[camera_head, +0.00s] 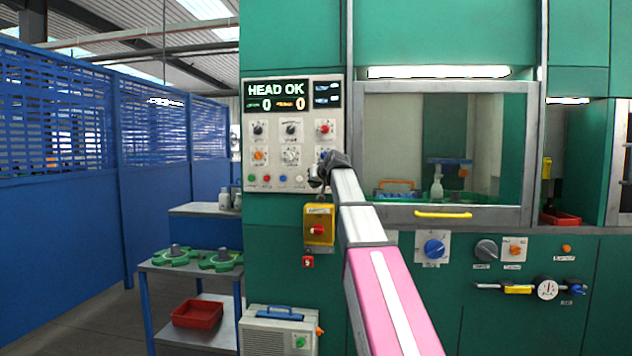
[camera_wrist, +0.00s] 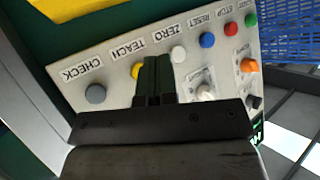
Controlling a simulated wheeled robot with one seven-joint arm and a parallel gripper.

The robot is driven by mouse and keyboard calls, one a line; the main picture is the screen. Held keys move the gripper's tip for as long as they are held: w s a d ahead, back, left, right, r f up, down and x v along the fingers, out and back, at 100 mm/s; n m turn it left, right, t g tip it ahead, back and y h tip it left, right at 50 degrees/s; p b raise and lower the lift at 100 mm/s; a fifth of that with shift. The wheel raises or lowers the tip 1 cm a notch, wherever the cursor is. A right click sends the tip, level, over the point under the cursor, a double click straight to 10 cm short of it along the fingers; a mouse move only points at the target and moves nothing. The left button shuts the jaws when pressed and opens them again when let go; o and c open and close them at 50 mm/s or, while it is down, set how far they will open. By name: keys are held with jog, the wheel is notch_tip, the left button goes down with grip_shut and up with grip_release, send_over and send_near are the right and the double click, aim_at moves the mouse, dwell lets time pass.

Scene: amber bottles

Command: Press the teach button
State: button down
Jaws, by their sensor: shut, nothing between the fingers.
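The teach button is the yellow button (camera_wrist: 136,70) beside the TEACH label (camera_wrist: 125,50) in the wrist view. My gripper (camera_wrist: 156,59) is shut and empty, with its fingertips over the panel between the yellow button and the white ZERO button (camera_wrist: 178,54). The fingers cover part of the yellow button's right side. I cannot tell whether they touch the panel. In the head view my gripper (camera_head: 317,178) is at the lower right of the light control panel (camera_head: 273,150), and it hides the teach button there.
The grey CHECK button (camera_wrist: 95,93) is left of the yellow one. The blue RESET (camera_wrist: 207,40), red STOP (camera_wrist: 231,28) and green START (camera_wrist: 251,20) buttons run to the right. Knobs, including a white one (camera_wrist: 205,92), sit nearby. A yellow box with a red button (camera_head: 318,230) is below the panel.

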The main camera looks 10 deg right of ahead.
jog(key=shift+w+d, duration=0.3)
jog(key=shift+w, duration=0.65)
jog(key=shift+w+d, duration=0.3)
jog(key=shift+w, duration=0.6)
dwell(0.6)
jog(key=shift+w+d, duration=0.1)
jog(key=shift+w, duration=0.3)
jog(key=shift+w+d, duration=0.15)
jog(key=shift+w, duration=0.3)
dwell(0.7)
dwell(0.3)
jog(key=shift+s+a, duration=0.25)
jog(key=shift+s, duration=0.6)
jog(key=s, duration=0.1)
jog(key=s+a, duration=0.1)
jog(key=s, duration=0.2)
jog(key=shift+s+a, duration=0.3)
jog(key=shift+s, duration=0.1)
